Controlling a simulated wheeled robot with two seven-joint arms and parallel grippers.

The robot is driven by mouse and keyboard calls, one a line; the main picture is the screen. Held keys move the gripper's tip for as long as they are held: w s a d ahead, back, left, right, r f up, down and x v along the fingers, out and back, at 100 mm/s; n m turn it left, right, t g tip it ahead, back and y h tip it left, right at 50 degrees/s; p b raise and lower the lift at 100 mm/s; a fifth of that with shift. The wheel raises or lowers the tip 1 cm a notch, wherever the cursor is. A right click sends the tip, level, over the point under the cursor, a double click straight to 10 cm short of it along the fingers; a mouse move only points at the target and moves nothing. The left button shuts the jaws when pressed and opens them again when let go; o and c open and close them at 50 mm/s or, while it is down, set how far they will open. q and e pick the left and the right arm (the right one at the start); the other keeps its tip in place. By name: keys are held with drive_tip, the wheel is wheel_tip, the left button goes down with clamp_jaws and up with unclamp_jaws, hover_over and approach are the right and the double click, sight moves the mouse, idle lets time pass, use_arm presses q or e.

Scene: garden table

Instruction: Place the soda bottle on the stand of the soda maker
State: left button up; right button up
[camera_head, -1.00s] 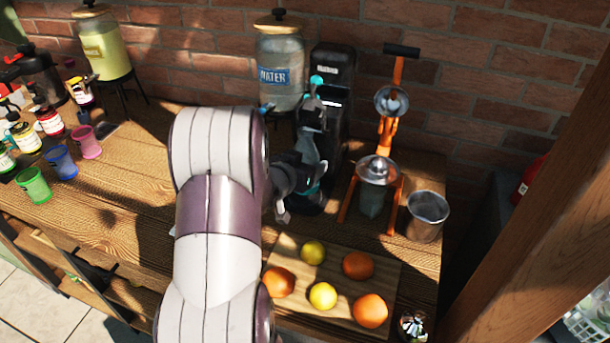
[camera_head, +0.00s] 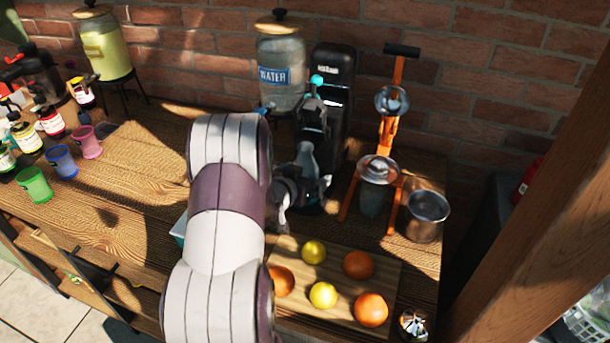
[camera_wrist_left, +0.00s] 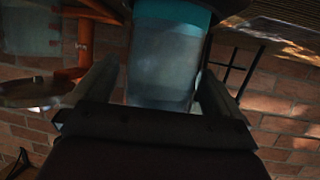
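The soda maker (camera_head: 338,75) is a tall black machine standing against the brick wall, with a teal knob near its top. The soda bottle (camera_head: 306,158) is greyish and clear, upright or nearly so, right in front of the soda maker. My left gripper (camera_head: 300,190) is at the bottle's lower part, partly hidden by my arm. In the left wrist view the bottle (camera_wrist_left: 162,65), with a teal band, lies between the two fingers (camera_wrist_left: 158,90), which close on its sides. The stand is hidden, so I cannot tell whether the bottle touches it. My right gripper is out of view.
A water dispenser (camera_head: 281,70) stands left of the soda maker. An orange juicer (camera_head: 388,135) and a metal cup (camera_head: 427,212) stand to its right. A board (camera_head: 340,283) with citrus fruit lies in front. Coloured cups (camera_head: 61,161) and bottles stand at left.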

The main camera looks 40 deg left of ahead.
use_arm(q)
drive_tip(key=shift+r, duration=0.25)
drive_tip(key=v, duration=1.2)
drive_tip(key=shift+p, duration=0.35)
